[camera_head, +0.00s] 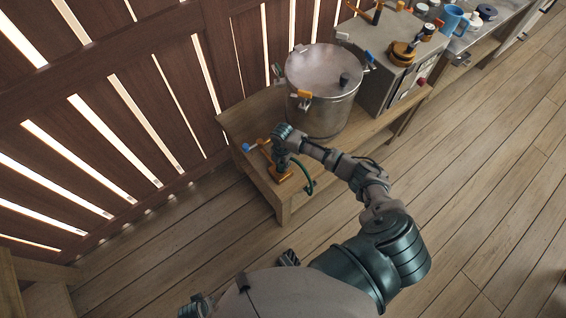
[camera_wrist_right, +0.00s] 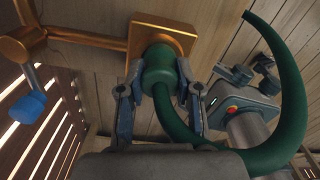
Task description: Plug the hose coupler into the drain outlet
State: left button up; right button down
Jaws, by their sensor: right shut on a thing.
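My right gripper (camera_wrist_right: 160,85) is shut on the green hose coupler (camera_wrist_right: 158,70), with one finger on each side of it. It also shows in the head view (camera_head: 283,160), low over the near left end of the bench. The coupler is at a square orange plate (camera_wrist_right: 178,32); whether it is seated there or only in front of it I cannot tell. The green hose (camera_wrist_right: 291,110) curves from it to the right. A steel pot (camera_head: 322,90) stands behind, with an orange and white fitting (camera_head: 303,97), possibly the drain outlet. My left gripper is not clearly made out.
The orange piece beside the plate carries a blue knob (camera_wrist_right: 28,107). The wooden bench (camera_head: 240,118) runs along a slatted wall (camera_head: 110,100). A grey box unit (camera_head: 372,75) stands right of the pot, with a blue mug (camera_head: 452,19) beyond. The floor at right is clear.

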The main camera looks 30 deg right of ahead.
jog(key=shift+a+r, duration=0.1)
jog(key=shift+a, duration=0.15)
jog(key=shift+d, duration=0.1)
jog(key=shift+d+p, duration=0.2)
jog(key=shift+p, duration=0.1)
jog(key=shift+a, duration=0.3)
dwell(0.4)
jog(key=shift+d, duration=0.15)
dwell(0.4)
